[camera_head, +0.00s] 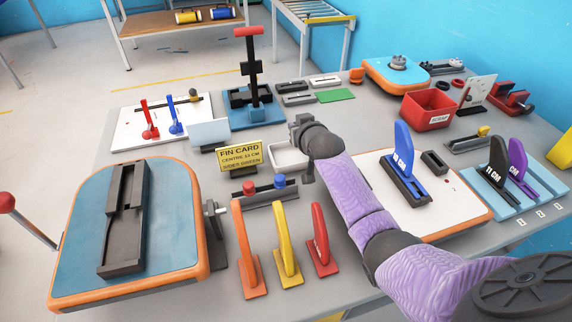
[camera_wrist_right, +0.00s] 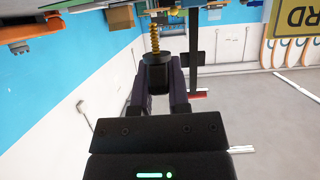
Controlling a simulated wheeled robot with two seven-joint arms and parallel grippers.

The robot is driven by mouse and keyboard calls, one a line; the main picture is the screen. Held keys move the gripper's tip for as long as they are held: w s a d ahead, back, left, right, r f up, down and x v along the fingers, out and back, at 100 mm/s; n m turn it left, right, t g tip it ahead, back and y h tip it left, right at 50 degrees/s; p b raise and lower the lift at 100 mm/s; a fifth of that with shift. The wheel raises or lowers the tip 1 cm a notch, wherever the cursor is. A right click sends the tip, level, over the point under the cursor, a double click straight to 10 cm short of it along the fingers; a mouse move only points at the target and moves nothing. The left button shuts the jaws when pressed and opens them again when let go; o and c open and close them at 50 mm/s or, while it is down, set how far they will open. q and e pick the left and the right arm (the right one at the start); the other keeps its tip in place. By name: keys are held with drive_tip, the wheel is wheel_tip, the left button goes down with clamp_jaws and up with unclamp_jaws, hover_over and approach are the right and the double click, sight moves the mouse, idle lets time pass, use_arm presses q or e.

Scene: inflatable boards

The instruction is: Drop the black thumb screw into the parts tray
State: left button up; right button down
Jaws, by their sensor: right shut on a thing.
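The black thumb screw (camera_wrist_right: 156,58), with a brass-coloured thread, is in the right wrist view, held between the fingers of my right gripper (camera_wrist_right: 158,78). In the head view my right gripper (camera_head: 301,124) is over the middle of the table; the screw cannot be made out there. A white open tray (camera_head: 288,157), which looks like the parts tray, lies just below and beside the gripper, partly hidden by my right wrist. The gripper appears above the tray, but whether it is directly over it I cannot tell. My left gripper is not in view.
A yellow fin card sign (camera_head: 240,157) stands left of the tray. A rail with red and blue knobs (camera_head: 265,193) lies in front. A black and red clamp press (camera_head: 250,85) stands behind. A red scrap bin (camera_head: 430,110) is to the right. Upright fins (camera_head: 286,245) stand nearer.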

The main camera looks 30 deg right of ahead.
drive_tip(key=shift+f+b, duration=0.3)
drive_tip(key=shift+f, duration=0.55)
drive_tip(key=shift+r, duration=0.15)
drive_tip(key=c, duration=0.5)
unclamp_jaws()
drive_tip(key=shift+s+r+p, duration=0.15)
drive_tip(key=shift+s+p, duration=0.1)
drive_tip(key=shift+p, duration=0.1)
use_arm(q)
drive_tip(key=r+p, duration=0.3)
drive_tip(key=p, duration=0.1)
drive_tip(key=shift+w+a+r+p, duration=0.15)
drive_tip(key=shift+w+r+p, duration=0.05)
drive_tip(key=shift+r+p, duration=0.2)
use_arm(e)
drive_tip(key=v, duration=0.9)
drive_tip(key=shift+s+a, duration=0.1)
drive_tip(key=shift+s, duration=0.1)
